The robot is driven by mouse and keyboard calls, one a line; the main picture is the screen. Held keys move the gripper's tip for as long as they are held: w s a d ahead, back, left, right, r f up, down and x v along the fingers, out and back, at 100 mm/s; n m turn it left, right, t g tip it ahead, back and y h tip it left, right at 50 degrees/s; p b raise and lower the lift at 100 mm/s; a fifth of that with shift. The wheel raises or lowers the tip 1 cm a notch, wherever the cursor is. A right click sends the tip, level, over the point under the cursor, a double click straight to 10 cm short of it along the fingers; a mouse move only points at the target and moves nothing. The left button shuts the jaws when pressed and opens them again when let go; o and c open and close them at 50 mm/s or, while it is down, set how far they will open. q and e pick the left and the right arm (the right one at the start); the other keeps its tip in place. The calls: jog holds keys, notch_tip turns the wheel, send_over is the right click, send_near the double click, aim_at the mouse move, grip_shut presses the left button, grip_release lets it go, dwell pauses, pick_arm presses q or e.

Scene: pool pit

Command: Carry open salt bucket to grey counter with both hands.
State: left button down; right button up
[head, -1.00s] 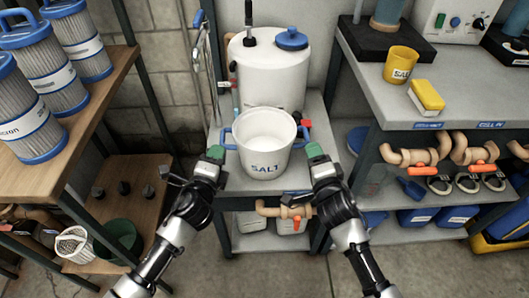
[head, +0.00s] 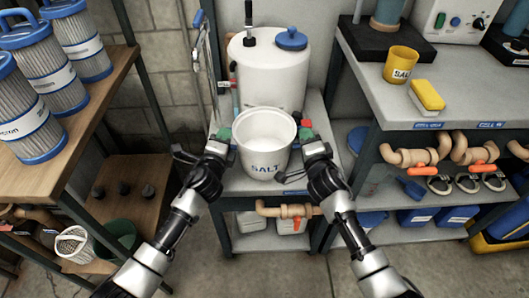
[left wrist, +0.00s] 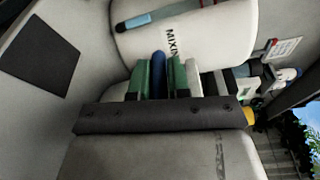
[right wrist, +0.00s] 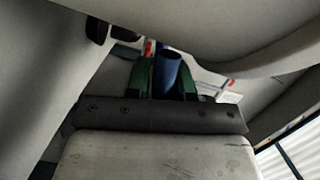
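The open white salt bucket (head: 265,160) stands upright on a lower grey stand (head: 240,183), in front of a white tank. My left gripper (head: 224,134) is at its left side handle. In the left wrist view the blue handle (left wrist: 159,68) lies between the green fingers, with little gap. My right gripper (head: 305,132) is at the right side. In the right wrist view the other blue handle (right wrist: 170,72) lies between the fingers, with a gap on its left. Both grippers look open around the handles. The grey counter (head: 380,85) is to the right.
A yellow cup (head: 401,65) and a yellow sponge (head: 427,95) stand on the counter near its left side. Pipes with orange valves (head: 422,171) sit under its front edge. The white tank (head: 268,75) is close behind the bucket. A wooden shelf (head: 90,108) with filters is at the left.

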grip_shut()
pick_arm(q)
jog(key=shift+r, duration=0.15)
pick_arm(e)
jog(key=shift+r, duration=0.2)
